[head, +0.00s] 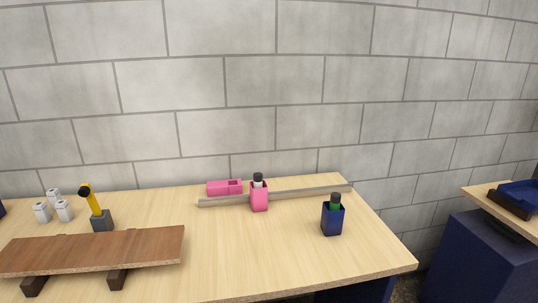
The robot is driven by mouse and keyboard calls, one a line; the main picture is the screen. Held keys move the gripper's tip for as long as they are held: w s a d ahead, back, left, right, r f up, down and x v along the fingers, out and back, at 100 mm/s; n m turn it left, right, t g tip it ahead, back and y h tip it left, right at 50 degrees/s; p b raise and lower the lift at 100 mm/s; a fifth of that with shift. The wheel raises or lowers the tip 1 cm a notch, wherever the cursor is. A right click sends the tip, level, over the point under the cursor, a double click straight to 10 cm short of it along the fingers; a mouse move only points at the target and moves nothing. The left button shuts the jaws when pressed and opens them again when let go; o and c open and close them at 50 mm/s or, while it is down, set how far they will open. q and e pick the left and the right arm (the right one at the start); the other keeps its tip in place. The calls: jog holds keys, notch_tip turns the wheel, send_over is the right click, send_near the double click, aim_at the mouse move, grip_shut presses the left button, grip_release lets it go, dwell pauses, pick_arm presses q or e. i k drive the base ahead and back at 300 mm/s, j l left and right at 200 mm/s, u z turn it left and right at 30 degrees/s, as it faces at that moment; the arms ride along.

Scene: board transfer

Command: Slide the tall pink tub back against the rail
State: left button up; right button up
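A tall pink tub (259,201) stands upright in front of the grey rail (310,192). Its top overlaps the rail in the picture, and I cannot tell whether it touches it. An item with a dark cap (258,177) and a pale part below it sticks up out of the tub. The rail lies across the back of the light wooden table (250,255). Neither of my grippers is in view.
A low pink box (220,188) lies behind the rail. A navy tub (332,222) holding a green, dark-capped item stands at right. At left are a brown raised board (100,250), a yellow-and-black tool in a grey block (102,224), and white containers (41,212).

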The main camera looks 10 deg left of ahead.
aim_at(259, 196)
jog(key=i+l, duration=0.1)
jog(key=l, duration=0.25)
jog(key=i+l, duration=0.15)
jog(key=l, duration=0.2)
jog(key=i+l, duration=0.1)
jog(key=l, duration=0.25)
jog(key=i+l, duration=0.1)
jog(key=l, duration=0.25)
